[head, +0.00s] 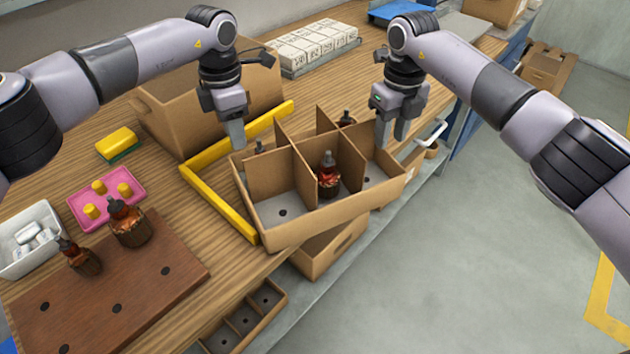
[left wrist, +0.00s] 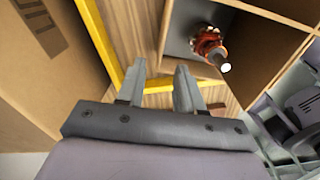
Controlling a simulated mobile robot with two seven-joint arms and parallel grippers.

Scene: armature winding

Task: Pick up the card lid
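A divided card box (head: 325,219), open at the top, stands near the table's front edge with dark-red wound parts such as this armature (head: 328,176) in some cells. A large brown card piece (head: 165,120), perhaps the lid, stands behind it; printed card (left wrist: 30,70) also shows in the left wrist view. My left gripper (head: 236,143) is open and empty at the box's back left corner; its fingers (left wrist: 161,75) show apart in the left wrist view. My right gripper (head: 392,142) is open by the box's right wall. I cannot tell whether either touches the box.
A yellow angled guide (head: 220,190) borders the box's left and back. A brown board (head: 95,300) with wound parts, a pink tray (head: 107,207), a white bin (head: 12,268) and a sponge (head: 117,143) lie left. A tray of white boxes (head: 313,45) stands behind. Floor lies open at right.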

